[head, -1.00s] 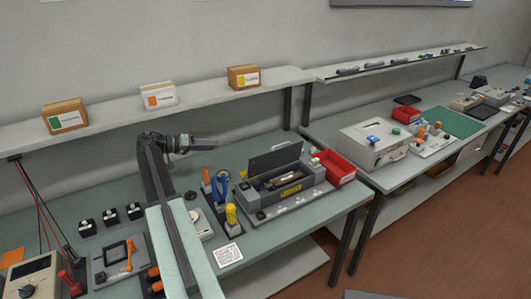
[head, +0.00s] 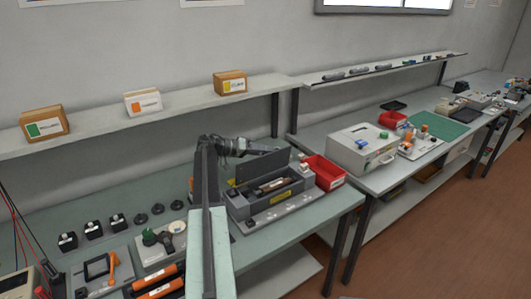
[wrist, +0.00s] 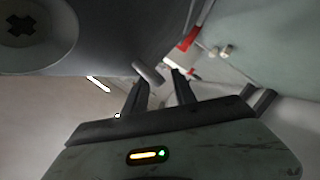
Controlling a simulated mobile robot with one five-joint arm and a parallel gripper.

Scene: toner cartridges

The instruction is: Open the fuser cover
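The fuser unit is a grey machine (head: 278,214) on the green-topped bench in the head view, with a yellow label on its front. Its dark cover (head: 262,167) stands raised at the back, and the bay in front of it shows a roller-like part (head: 268,186). My gripper (head: 272,151) reaches in from the left near the cover's upper edge; I cannot tell whether it touches. In the wrist view its two dark fingers (wrist: 158,88) are apart. A grey rounded piece (wrist: 148,72) shows near the fingertips; I cannot tell what it is.
A red bin (head: 325,172) stands right of the machine. A light grey case (head: 362,150) is on the bench beyond. A shelf (head: 170,112) with several boxes runs above.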

